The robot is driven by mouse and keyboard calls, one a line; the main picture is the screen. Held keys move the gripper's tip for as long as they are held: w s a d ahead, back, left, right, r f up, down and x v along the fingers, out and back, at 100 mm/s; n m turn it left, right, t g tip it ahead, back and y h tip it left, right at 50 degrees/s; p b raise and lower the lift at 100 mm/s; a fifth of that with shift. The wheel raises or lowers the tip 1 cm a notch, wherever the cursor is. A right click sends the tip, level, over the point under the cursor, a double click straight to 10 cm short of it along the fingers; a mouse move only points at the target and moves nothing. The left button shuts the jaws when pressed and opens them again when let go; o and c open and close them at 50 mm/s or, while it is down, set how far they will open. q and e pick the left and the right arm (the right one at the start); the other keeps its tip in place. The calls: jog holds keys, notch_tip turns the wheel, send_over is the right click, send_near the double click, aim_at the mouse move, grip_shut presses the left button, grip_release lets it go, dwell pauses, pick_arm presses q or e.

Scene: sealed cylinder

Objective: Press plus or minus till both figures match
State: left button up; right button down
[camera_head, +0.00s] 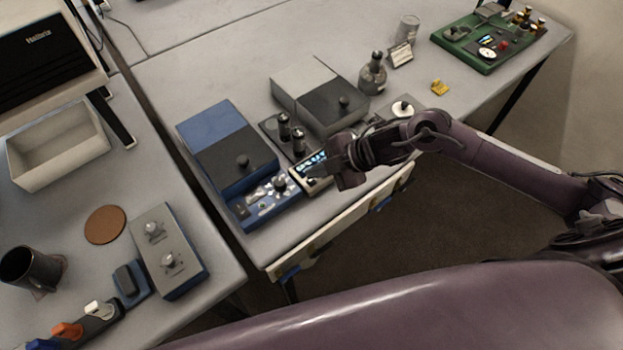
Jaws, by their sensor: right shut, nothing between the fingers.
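A small device with a lit blue-white display (311,163) lies near the front edge of the long table. Its figures are too small to read, and its plus and minus buttons cannot be made out. My right gripper (338,168) is shut and empty, at the right side of this display. It hides part of the device, and I cannot tell whether it touches it. My left gripper is not in view.
Left of the display stands a blue and black box (228,150) with a knobbed blue panel (268,200). A grey and black box (322,92) stands behind. A glass bottle (373,74) and green board (487,40) are farther right. The table's back left is clear.

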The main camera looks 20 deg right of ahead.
aim_at(317, 182)
jog(key=shift+f, duration=0.1)
dwell(0.6)
jog(key=shift+f, duration=0.35)
jog(key=shift+f+b, duration=0.4)
jog(key=shift+b, duration=0.1)
dwell(0.4)
dwell(0.3)
jog(key=shift+r+p, duration=0.75)
jog(key=shift+r, duration=0.05)
notch_tip(317, 182, up, 5)
jog(key=p, duration=0.4)
jog(key=shift+r, duration=0.1)
